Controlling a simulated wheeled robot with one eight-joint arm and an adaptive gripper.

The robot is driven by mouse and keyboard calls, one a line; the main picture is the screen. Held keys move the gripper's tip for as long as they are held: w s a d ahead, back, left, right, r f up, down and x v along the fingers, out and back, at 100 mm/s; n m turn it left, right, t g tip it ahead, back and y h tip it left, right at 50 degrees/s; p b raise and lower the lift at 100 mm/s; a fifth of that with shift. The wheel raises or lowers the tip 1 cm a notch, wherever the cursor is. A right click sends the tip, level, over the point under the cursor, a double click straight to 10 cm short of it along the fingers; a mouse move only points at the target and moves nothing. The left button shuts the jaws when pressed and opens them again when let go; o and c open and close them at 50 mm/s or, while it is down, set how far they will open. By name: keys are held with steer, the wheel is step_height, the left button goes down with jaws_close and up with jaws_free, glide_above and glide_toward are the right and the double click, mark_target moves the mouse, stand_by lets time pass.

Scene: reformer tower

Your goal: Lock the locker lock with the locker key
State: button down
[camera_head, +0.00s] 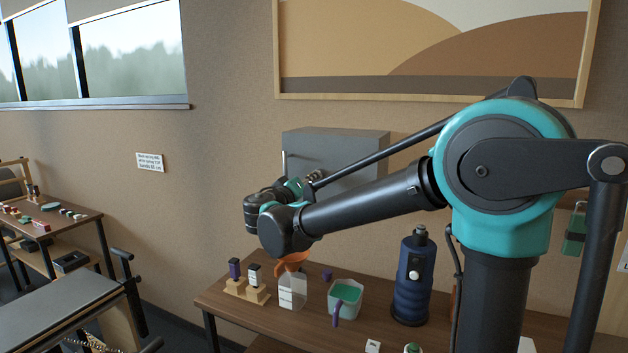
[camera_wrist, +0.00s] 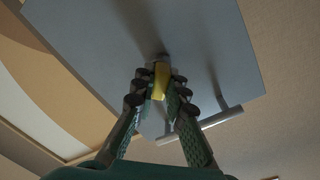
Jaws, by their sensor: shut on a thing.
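The grey locker (camera_head: 345,150) is mounted on the wall behind my arm in the head view. Its flat door (camera_wrist: 110,45) fills much of the wrist view, and it looks shut. My gripper (camera_wrist: 160,88) is shut on the yellow locker key (camera_wrist: 161,78), held between its two green-and-black fingers. The key points at the round locker lock (camera_wrist: 159,58) on the door and meets it in the picture. How deep the key sits, and the lock's turn, cannot be told. In the head view my gripper (camera_head: 312,180) is at the locker's front, and the key is hidden.
A bar handle (camera_wrist: 205,124) stands out from the door beside my fingers. Below, a wooden table (camera_head: 225,295) holds a blue bottle (camera_head: 411,280), a teal-filled container (camera_head: 345,297), a clear bottle with an orange funnel (camera_head: 292,288) and small blocks. A framed picture (camera_head: 430,50) hangs above.

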stand_by(0.3)
steer(key=shift+a+m, duration=0.1)
steer(key=shift+m, duration=1.7)
steer(key=shift+m, duration=0.5)
steer(key=c, duration=2)
jaws_free()
steer(key=shift+m, duration=0.4)
steer(key=o, duration=0.5)
steer(key=shift+o, duration=0.4)
steer(key=shift+o, duration=1.3)
